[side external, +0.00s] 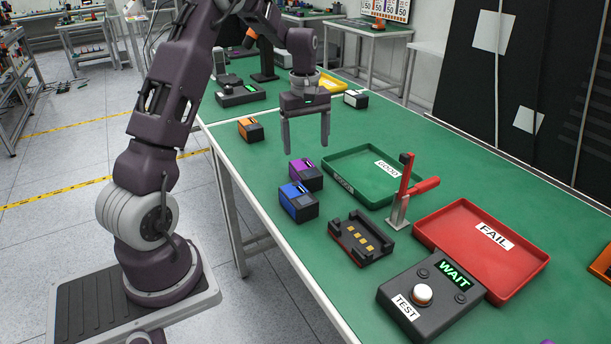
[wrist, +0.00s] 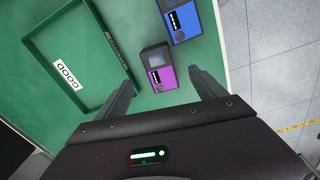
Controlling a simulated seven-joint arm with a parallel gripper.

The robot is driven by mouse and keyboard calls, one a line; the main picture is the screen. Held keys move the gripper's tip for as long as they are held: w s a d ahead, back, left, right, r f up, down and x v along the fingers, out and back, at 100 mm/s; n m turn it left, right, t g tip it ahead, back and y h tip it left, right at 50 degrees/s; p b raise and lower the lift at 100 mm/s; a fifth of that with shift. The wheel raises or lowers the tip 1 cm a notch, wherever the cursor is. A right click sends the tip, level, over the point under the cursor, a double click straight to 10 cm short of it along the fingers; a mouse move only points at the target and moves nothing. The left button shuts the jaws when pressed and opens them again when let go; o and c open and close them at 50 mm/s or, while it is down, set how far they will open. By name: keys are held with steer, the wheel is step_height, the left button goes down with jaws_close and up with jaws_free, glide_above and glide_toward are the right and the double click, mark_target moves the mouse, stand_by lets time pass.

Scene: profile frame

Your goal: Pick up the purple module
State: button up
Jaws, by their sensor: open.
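The purple module (side external: 306,174) is a small dark box with a purple face, standing on the green table just behind the blue module (side external: 298,202). It also shows in the wrist view (wrist: 158,68), ahead of my fingers and near the line between them. My gripper (side external: 306,148) is open and empty, pointing down above the table, over or a little behind the purple module. In the wrist view its two fingers (wrist: 165,90) are spread wide. They do not appear to touch the module.
The blue module also shows in the wrist view (wrist: 182,18). A green GOOD tray (side external: 345,183) lies right of the purple module. A black fixture (side external: 345,240), red-handled clamp (side external: 402,195), red FAIL tray (side external: 450,230) and test box (side external: 400,285) stand nearer. An orange module (side external: 251,130) stands farther back.

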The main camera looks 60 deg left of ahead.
mark_target(306, 167)
steer(key=shift+n, duration=0.5)
steer(key=a+f, duration=0.2)
steer(key=f, duration=0.1)
steer(key=shift+a+f, duration=0.1)
steer(key=shift+f, duration=0.1)
steer(key=f, duration=0.6)
steer(key=shift+w+d+f, duration=0.2)
steer(key=shift+w+d, duration=0.15)
steer(key=c, duration=1.6)
step_height(306, 167, up, 10)
steer(key=shift+r, duration=0.1)
steer(key=shift+c, duration=0.2)
